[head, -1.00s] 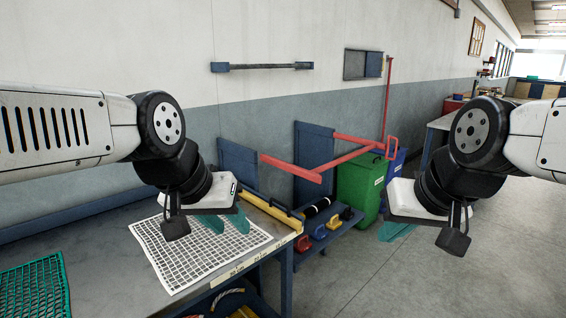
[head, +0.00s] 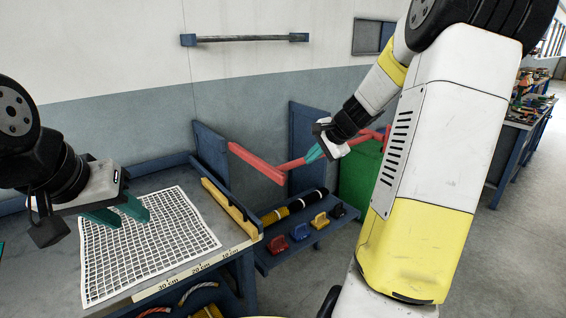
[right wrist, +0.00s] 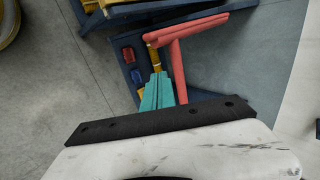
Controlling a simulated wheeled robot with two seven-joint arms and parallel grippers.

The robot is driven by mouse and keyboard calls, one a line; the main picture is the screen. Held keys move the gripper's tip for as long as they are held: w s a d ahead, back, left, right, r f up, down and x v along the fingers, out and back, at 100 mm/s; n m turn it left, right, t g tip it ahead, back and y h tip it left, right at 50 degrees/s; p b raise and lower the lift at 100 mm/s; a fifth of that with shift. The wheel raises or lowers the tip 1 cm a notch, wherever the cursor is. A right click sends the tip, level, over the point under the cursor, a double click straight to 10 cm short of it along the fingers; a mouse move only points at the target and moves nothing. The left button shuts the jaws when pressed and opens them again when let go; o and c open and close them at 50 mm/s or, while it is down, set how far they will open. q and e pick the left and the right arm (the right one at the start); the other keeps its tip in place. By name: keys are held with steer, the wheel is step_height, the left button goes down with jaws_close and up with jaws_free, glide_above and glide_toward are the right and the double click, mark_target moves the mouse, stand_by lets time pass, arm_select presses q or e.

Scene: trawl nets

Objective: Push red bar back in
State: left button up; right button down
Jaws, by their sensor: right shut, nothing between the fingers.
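The red bar (head: 262,165) juts out between two blue upright panels beside the wall, with a crosspiece at its near end and a long arm running back to the right. In the right wrist view the red bar (right wrist: 178,70) looks like a T. My right gripper (head: 314,154) is shut and empty at the long arm, hiding part of it. In the right wrist view its teal fingers (right wrist: 157,92) lie just left of the long arm; I cannot tell if they touch. My left gripper (head: 120,212) is open and empty over the white net on the table.
The white net (head: 172,257) lies on the workbench, with a yellow-edged rail (head: 229,208) at its right. A low blue shelf (head: 322,237) holds coloured blocks and rolls. A green bin (head: 357,187) stands behind my right arm. A grey bar (head: 245,39) is on the wall.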

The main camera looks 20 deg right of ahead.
mark_target(290, 167)
steer(key=x, duration=0.7)
steer(key=w+r+x, duration=0.1)
steer(key=x, duration=0.3)
steer(key=shift+w+a+f, duration=0.1)
steer(key=shift+w+a, duration=0.1)
steer(key=shift+a, duration=0.3)
steer(key=shift+w+a+f, duration=0.1)
steer(key=shift+w+a, duration=0.05)
steer(key=shift+w, duration=0.35)
